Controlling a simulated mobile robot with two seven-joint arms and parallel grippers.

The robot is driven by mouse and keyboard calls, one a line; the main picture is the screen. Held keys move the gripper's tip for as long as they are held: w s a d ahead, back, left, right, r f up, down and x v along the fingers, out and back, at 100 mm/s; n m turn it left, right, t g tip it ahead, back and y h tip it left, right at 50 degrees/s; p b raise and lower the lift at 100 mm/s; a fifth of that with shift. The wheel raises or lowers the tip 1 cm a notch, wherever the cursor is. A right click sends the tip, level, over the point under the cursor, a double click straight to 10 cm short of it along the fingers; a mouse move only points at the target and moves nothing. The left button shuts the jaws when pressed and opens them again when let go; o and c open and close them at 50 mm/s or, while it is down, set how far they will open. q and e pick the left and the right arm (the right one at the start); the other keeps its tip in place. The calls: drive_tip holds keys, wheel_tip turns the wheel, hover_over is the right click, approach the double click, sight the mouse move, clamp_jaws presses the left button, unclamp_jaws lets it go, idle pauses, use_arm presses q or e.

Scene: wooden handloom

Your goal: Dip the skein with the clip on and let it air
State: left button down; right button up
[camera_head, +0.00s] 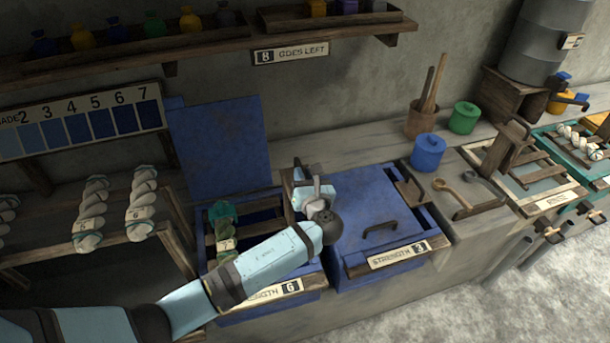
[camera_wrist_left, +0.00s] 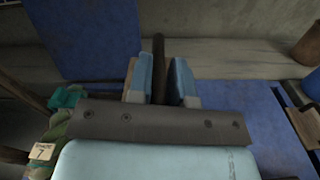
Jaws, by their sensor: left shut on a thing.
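A green and pale twisted skein (camera_head: 223,235) with tag 7 lies at the left side of the open blue vat labelled strength 6 (camera_head: 313,281). A teal-green clip (camera_head: 222,210) is at its top end. The skein's tag (camera_wrist_left: 42,152) and the clip (camera_wrist_left: 66,97) also show at the left of the wrist view. My left gripper (camera_head: 304,180) is at the right of this opening, apart from the skein. In the wrist view its fingers (camera_wrist_left: 160,82) are shut on a dark upright bar (camera_wrist_left: 158,52). My forearm hides part of the vat front. My right gripper is not in view.
The vat's blue lid (camera_head: 218,148) stands raised behind it. A closed vat lid with a handle (camera_head: 375,215), strength 3, is to the right. Undyed skeins (camera_head: 142,203) hang on a rack at left. A blue pot (camera_head: 428,152) stands on the bench.

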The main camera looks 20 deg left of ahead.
use_arm(q)
drive_tip(key=c, duration=1.1)
unclamp_jaws()
drive_tip(key=shift+a+r, duration=0.3)
drive_tip(key=shift+r, duration=0.05)
drive_tip(key=shift+s+d+f, duration=0.1)
drive_tip(key=shift+d+f, duration=0.05)
drive_tip(key=shift+d, duration=0.05)
drive_tip(key=shift+s+d, duration=0.2)
drive_tip(key=shift+s, duration=0.1)
drive_tip(key=b+v, duration=0.1)
drive_tip(key=v, duration=1.2)
drive_tip(key=shift+a, duration=0.1)
